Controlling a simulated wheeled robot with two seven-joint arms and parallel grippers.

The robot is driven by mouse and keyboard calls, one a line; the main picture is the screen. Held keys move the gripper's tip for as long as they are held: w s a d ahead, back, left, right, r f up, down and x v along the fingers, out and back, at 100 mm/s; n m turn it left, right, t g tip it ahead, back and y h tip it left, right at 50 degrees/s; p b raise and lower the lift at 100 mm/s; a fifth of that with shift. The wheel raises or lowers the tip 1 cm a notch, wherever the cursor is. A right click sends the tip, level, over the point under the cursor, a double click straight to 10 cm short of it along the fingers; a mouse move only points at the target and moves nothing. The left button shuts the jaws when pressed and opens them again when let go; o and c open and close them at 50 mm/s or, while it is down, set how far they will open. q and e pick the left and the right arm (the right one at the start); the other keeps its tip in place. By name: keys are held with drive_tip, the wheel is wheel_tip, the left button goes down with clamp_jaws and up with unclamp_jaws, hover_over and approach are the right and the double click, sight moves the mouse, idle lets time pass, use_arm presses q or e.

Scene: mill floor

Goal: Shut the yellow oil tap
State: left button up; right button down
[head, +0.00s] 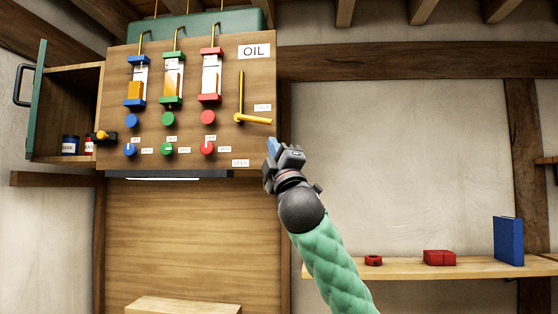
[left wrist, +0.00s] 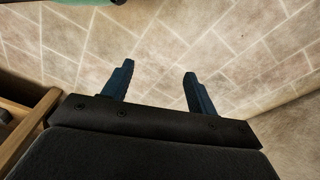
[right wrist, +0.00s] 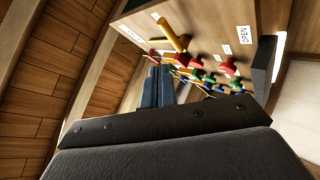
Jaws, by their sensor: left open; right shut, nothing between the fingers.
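The yellow oil tap (head: 253,119) is on the right part of the wooden board under the OIL sign. Its handle points right, almost level, just below a small label too small to read; a thin yellow upright rises from its left end. The tap also shows as a yellow bar in the right wrist view (right wrist: 171,34). My right gripper (head: 272,146) is shut and empty, just below the handle's right end, with a gap showing between them. Its closed fingers show in the right wrist view (right wrist: 158,78). My left gripper (left wrist: 158,72) is open and empty above the tiled floor.
The board (head: 190,75) carries blue, green and red gauges and knobs and an OPEN label (head: 240,162) low on its right. An open green-doored cabinet (head: 68,75) hangs at left. A shelf (head: 400,268) at right holds red things and a blue book-like object (head: 508,241).

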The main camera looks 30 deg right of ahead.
use_arm(q)
drive_tip(key=r, duration=0.2)
drive_tip(key=shift+w+d+r+b, duration=0.2)
drive_tip(key=shift+d+r+b, duration=0.1)
drive_tip(key=shift+r, duration=0.05)
use_arm(e)
drive_tip(key=shift+s+d+f, duration=0.25)
drive_tip(key=shift+s+f, duration=0.35)
drive_tip(key=shift+s, duration=0.35)
drive_tip(key=shift+f, duration=0.1)
